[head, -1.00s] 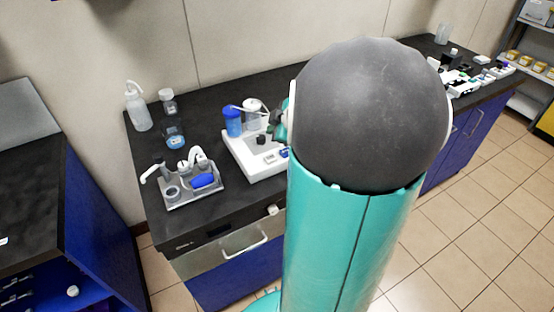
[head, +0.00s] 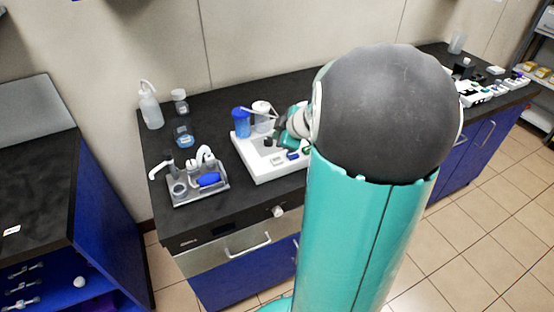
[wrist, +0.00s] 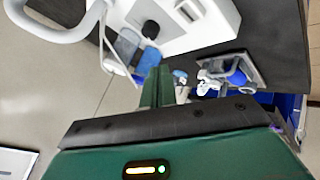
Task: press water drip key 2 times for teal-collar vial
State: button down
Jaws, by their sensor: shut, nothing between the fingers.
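The white bioreactor base (head: 262,168) stands on the dark bench and carries a blue vessel (head: 241,123) and a clear, white-topped vessel (head: 262,122). A blue key (head: 293,156) and a small display (head: 278,161) show on its front part; I cannot read which key is the water drip key. In the wrist view the base (wrist: 205,28) shows with a black knob (wrist: 150,29) and the blue vessel (wrist: 149,61). My green gripper (wrist: 158,86) is shut and empty, apparently above the bench; its fingertips are unclear in the head view. I cannot make out a teal-collar vial.
A grey tray (head: 185,199) with a blue item sits left of the base. A wash bottle (head: 150,108) and small jars (head: 184,133) stand behind it. My arm hides the bench middle. More equipment (head: 480,92) stands at the far right end.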

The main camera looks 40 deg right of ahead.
aim_at(279, 161)
jog(key=shift+s+f, duration=0.15)
jog(key=shift+f, duration=3)
jog(key=shift+f, duration=0.15)
jog(key=shift+f, duration=0.3)
jog(key=shift+f, duration=0.4)
jog(key=shift+r, duration=0.85)
jog(key=shift+r, duration=0.1)
jog(key=shift+r, duration=2.4)
